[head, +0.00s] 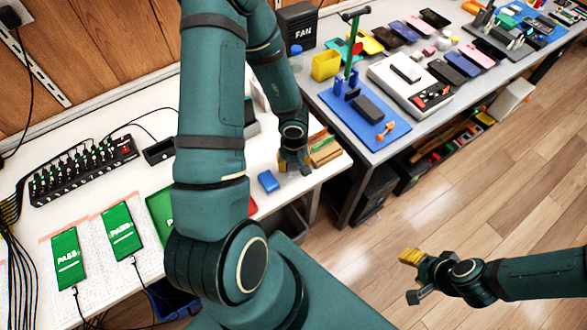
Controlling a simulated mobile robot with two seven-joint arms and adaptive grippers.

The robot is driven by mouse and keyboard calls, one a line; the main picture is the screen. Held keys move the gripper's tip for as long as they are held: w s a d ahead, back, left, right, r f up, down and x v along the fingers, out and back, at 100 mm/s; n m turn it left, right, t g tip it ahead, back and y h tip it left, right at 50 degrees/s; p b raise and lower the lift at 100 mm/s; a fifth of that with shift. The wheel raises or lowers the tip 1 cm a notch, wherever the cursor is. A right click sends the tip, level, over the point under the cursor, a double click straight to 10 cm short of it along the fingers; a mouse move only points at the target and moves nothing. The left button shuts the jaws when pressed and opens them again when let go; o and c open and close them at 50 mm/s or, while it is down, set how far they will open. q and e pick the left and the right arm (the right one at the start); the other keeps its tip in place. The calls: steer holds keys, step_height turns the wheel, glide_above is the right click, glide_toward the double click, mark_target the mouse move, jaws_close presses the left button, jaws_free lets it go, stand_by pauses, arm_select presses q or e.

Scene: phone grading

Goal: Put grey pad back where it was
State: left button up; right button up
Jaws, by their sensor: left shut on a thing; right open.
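My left gripper (295,168) is low over the right end of the white table, beside a small wooden-coloured box. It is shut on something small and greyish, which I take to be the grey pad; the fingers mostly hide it. I cannot tell whether the pad touches the tabletop. My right gripper (411,277) is open and empty, out over the wooden floor at the lower right, with a yellow fingertip showing.
A blue block (268,181) lies left of my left gripper. The wooden-coloured box (323,149) is to its right. Green PASS phones (122,231) and a black hub (84,170) are farther left. A grey bench with a blue mat (365,122) stands beyond a gap.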

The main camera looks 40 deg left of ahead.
arm_select(q)
steer(key=shift+w+f+b, duration=0.1)
steer(key=shift+f+b, duration=0.25)
steer(key=shift+f, duration=0.5)
steer(key=shift+r, duration=0.1)
arm_select(e)
steer(key=shift+s+f, duration=0.15)
steer(key=shift+f, duration=0.5)
arm_select(q)
steer(key=o, duration=0.8)
